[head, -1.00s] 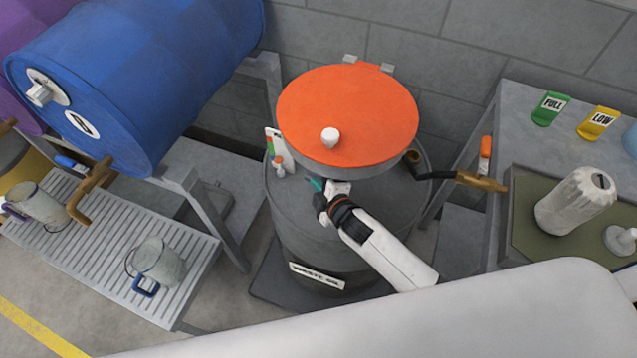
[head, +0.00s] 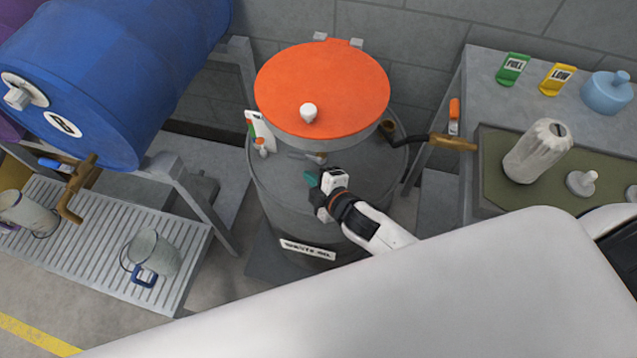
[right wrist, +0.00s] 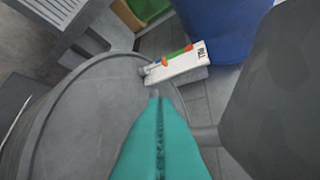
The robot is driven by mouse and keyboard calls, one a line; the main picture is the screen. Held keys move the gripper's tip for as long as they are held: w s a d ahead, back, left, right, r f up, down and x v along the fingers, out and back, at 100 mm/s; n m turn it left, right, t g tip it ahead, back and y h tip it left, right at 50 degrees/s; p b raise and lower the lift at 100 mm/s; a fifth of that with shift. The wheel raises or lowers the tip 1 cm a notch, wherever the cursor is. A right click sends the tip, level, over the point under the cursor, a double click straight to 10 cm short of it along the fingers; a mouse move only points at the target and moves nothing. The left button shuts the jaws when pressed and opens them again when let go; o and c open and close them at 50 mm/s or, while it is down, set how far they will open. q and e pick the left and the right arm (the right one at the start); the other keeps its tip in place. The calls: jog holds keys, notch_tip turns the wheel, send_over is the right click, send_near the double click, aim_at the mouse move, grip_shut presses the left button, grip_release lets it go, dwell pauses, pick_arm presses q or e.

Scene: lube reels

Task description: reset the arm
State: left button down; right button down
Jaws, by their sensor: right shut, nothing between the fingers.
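My right gripper (head: 313,179) is above the front part of the grey waste oil drum (head: 276,200), below the orange round lid (head: 322,88) in the head view. Its teal fingers also show in the right wrist view (right wrist: 160,135), closed together with nothing between them. The drum's top also shows in the right wrist view (right wrist: 85,110). My left gripper does not show in either view.
A blue drum (head: 110,80) lies on a stand at left, above a slatted shelf (head: 110,235) with jugs (head: 152,255). A workbench (head: 480,85) at right holds a pale bottle (head: 537,150) and a blue container (head: 607,92). A white tag (head: 258,130) stands on the waste drum's rim.

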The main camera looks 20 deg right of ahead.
jog(key=s+d+r+m+g+h, duration=0.2)
jog(key=s+d+r+m+g, duration=0.15)
jog(key=s+m, duration=0.5)
jog(key=s+d+r+m+g+h, duration=0.15)
jog(key=s+d+m+g, duration=0.35)
jog(key=s, duration=0.6)
notch_tip(320, 180, down, 27)
jog(key=s+g, duration=0.2)
jog(key=s+d+f, duration=0.2)
jog(key=s+f, duration=1.3)
jog(key=s, duration=0.1)
jog(key=shift+s+g, duration=0.15)
jog(key=shift+g, duration=0.3)
jog(key=shift+f+m, duration=0.1)
jog(key=shift+m, duration=0.15)
